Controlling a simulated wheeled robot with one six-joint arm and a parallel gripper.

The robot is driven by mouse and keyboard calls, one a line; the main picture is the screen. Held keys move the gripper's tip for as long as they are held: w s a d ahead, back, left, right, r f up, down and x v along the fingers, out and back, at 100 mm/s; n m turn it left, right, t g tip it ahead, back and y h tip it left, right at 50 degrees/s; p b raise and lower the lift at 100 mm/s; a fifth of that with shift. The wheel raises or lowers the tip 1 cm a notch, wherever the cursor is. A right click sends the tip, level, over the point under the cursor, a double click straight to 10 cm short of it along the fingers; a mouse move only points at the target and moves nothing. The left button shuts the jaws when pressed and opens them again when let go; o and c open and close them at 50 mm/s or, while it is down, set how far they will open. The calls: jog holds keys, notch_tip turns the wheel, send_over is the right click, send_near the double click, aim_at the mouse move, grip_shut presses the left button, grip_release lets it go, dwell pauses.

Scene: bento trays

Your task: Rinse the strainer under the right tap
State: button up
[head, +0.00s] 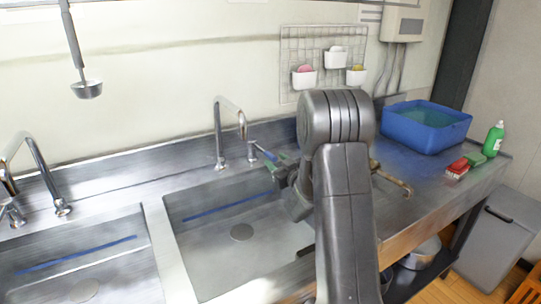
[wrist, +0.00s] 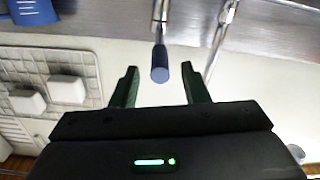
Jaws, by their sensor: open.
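The right tap (head: 230,112) is a tall chrome spout over the right-hand sink (head: 205,235). Its lever (head: 265,152) has a blue end and points toward my gripper (head: 279,164). In the wrist view the blue-grey lever end (wrist: 160,73) lies between the two green fingers of my gripper (wrist: 159,82), with a gap on both sides. The fingers are open and hold nothing. I cannot make out a strainer in either view; my arm hides part of the counter and sink.
Another tap (head: 38,160) and sink stand at left. A ladle (head: 87,89) hangs above. A blue tub (head: 400,128), green bottle (head: 494,139) and red sponge (head: 457,168) are on the right counter. A wall rack (head: 309,50) holds small white cups. A bent brown thing (head: 396,181) lies beside my arm.

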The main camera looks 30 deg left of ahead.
aim_at(271, 156)
jog(key=shift+x, duration=2.35)
grip_shut()
